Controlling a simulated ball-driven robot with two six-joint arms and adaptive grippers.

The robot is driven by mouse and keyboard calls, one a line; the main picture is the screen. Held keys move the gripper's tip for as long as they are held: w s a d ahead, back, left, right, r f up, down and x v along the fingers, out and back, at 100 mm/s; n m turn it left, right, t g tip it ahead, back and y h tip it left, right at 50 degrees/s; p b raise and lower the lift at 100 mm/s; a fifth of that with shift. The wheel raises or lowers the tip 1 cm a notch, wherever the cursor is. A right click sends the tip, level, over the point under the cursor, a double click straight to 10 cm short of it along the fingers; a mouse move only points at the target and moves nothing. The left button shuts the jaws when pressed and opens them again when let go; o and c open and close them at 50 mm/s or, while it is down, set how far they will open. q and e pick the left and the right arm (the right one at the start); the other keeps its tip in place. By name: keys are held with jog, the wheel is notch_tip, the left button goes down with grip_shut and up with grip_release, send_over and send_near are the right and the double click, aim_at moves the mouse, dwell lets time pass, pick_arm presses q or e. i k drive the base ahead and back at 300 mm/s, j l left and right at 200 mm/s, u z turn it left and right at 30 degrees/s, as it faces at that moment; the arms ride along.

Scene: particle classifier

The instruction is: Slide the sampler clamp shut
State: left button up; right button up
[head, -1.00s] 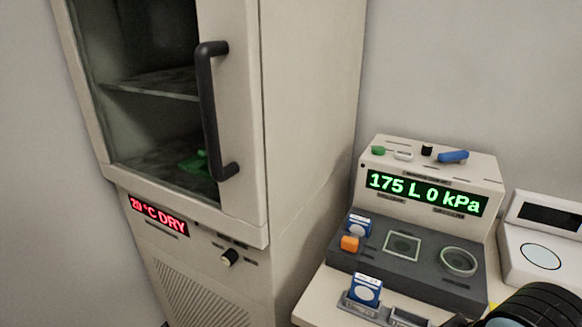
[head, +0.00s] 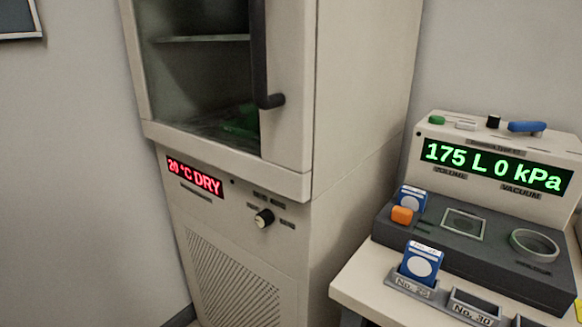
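The sampler (head: 495,170) stands at the right, with a green display reading 175 L 0 kPa. Its dark lower deck (head: 460,250) has a square framed opening (head: 463,224) and a round ring (head: 534,245). A small orange block (head: 402,215) sits at the deck's left end, in front of a blue-and-white packet (head: 412,198). I cannot tell for sure which part is the clamp, or whether it is open. Neither of my grippers shows in the head view.
A tall beige cabinet (head: 300,250) with a glass door and black handle (head: 262,60) stands left of the sampler, its display reading 20 °C DRY. A blue packet (head: 421,262) stands in a holder marked No. 25 on the bench (head: 372,282). Another holder (head: 475,303) is marked No. 30.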

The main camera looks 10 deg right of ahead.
aim_at(403, 216)
jog(key=z, duration=1.35)
